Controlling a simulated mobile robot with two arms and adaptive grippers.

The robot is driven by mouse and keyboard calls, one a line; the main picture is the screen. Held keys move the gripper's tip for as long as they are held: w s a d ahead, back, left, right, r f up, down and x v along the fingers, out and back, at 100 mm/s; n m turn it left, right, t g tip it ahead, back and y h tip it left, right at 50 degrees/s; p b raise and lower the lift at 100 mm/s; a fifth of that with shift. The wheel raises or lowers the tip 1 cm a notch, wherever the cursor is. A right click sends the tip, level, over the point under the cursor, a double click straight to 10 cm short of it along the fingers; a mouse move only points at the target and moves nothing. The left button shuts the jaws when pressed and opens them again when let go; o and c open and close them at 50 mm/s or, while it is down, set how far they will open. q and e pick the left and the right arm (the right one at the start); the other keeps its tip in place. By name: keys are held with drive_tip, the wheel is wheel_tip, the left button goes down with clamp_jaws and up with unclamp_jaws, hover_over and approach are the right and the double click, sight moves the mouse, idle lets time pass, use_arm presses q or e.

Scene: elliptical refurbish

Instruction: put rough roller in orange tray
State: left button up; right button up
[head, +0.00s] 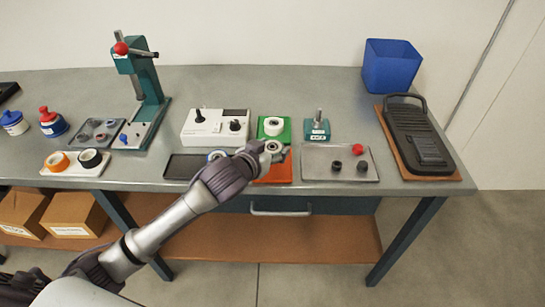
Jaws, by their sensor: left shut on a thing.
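The orange tray (283,177) lies at the front edge of the bench, near the middle, partly hidden by my gripper. My left gripper (266,152) reaches in from the left and is over the tray's back part. It is shut on a small round grey-and-white roller (275,147); its surface is too small to judge for roughness. I cannot tell whether the roller touches the tray. My right gripper is not in view.
A green tray (286,134) with a white roller (273,126) lies just behind. A dark tray (183,168) and a white control box (203,136) are to the left. A teal block (316,131) and a grey parts tray (318,172) are to the right.

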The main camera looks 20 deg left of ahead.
use_arm(q)
drive_tip(key=shift+f, duration=1.55)
drive_tip(key=shift+s+f, duration=0.1)
drive_tip(key=shift+f, duration=0.05)
drive_tip(key=o, duration=1.3)
drive_tip(key=shift+o, duration=0.2)
drive_tip(key=shift+s+r, duration=0.15)
drive_tip(key=shift+r, duration=0.05)
drive_tip(key=v, duration=1.1)
drive_tip(key=shift+s+r, duration=0.25)
drive_tip(key=shift+a, duration=0.1)
